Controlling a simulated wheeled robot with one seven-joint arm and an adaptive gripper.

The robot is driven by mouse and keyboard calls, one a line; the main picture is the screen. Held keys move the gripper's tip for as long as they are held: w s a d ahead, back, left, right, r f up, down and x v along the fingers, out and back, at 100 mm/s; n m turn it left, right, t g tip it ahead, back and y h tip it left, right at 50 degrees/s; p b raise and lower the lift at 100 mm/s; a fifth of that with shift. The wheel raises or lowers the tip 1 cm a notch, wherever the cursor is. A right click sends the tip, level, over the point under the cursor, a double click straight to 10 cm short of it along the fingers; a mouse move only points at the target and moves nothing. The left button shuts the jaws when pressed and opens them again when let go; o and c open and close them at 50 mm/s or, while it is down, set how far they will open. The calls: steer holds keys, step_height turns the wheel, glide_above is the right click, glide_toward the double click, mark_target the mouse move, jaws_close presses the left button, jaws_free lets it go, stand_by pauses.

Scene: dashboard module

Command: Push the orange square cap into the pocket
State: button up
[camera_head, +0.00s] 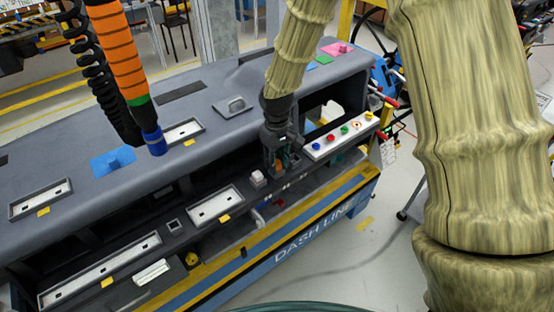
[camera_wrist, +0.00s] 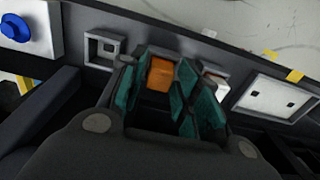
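The orange square cap (camera_wrist: 160,74) shows between the teal-padded fingertips of my gripper (camera_wrist: 160,82) in the wrist view. The fingers close against its two sides and hide part of it. In the head view my gripper (camera_head: 279,158) points down at the front ledge of the dashboard module, and the cap is too small there to make out well. A pale square frame with a square opening, which looks like a pocket (camera_wrist: 91,52), lies just left of the gripper in the wrist view. The space directly under the cap is hidden by the fingers.
A white button strip (camera_head: 340,136) lies right of my gripper in the head view. A small white block (camera_head: 257,181) and a white recessed panel (camera_head: 205,211) are to its left. An orange and blue hanging tool (camera_head: 128,70) is over the module's left part.

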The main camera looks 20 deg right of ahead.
mark_target(277, 162)
steer(key=shift+o, duration=0.6)
steer(key=shift+r, duration=0.2)
step_height(277, 162, up, 12)
steer(key=shift+f, duration=0.15)
steer(key=shift+d, duration=0.1)
stand_by(0.3)
